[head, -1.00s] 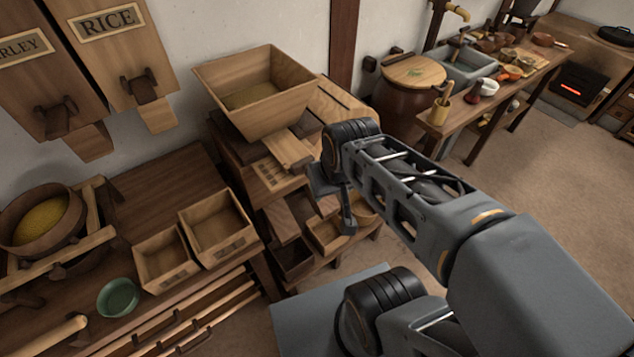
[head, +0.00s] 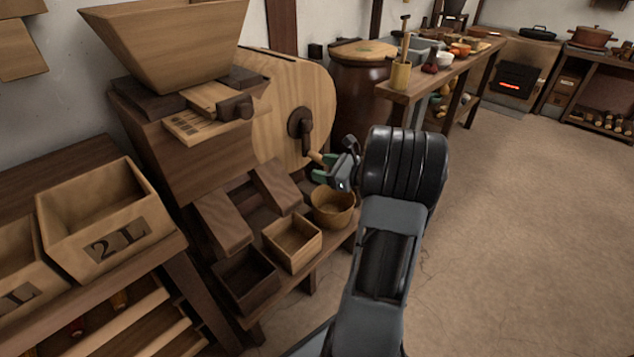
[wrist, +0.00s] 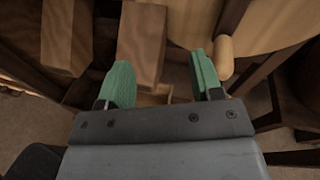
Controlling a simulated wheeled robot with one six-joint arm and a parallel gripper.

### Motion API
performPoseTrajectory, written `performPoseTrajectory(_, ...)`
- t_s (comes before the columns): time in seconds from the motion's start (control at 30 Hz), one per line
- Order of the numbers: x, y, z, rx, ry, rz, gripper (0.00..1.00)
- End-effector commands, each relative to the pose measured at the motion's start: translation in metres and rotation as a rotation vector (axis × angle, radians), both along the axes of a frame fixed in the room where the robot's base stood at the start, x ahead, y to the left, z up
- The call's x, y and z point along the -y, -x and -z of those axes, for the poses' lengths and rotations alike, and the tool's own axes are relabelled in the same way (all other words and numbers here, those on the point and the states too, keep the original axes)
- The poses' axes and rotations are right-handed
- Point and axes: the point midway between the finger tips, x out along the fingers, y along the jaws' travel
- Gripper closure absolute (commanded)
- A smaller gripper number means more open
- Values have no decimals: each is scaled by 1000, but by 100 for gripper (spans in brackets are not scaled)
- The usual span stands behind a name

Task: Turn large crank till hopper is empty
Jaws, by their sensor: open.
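The wooden hopper (head: 170,45) sits on top of the winnowing machine (head: 180,150); its inside is hidden from this angle. The large crank (head: 302,130) is on the round pale side of the machine, with a dark arm slanting down to a light wooden handle (head: 315,157). My gripper (head: 322,168) is open, its green fingers close to the handle. In the wrist view my gripper (wrist: 162,65) has an empty gap, and the rounded handle (wrist: 225,57) stands just right of the right finger, outside the gap. Whether they touch I cannot tell.
Below the machine stand a dark box (head: 246,280), a light box (head: 292,243) and a round basket (head: 333,207). A small crank (head: 235,108) sits by the hopper. A box marked 2L (head: 108,240) is at left. The floor (head: 510,220) at right is clear.

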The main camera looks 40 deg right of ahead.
Motion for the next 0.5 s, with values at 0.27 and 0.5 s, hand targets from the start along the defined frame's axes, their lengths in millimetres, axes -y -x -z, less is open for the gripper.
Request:
performPoseTrajectory(0.27, 71, 12, 50, 78, -183, 222, 40)
performPoseTrajectory(0.5, 78, 3, 53, 93, -208, 250, 40)
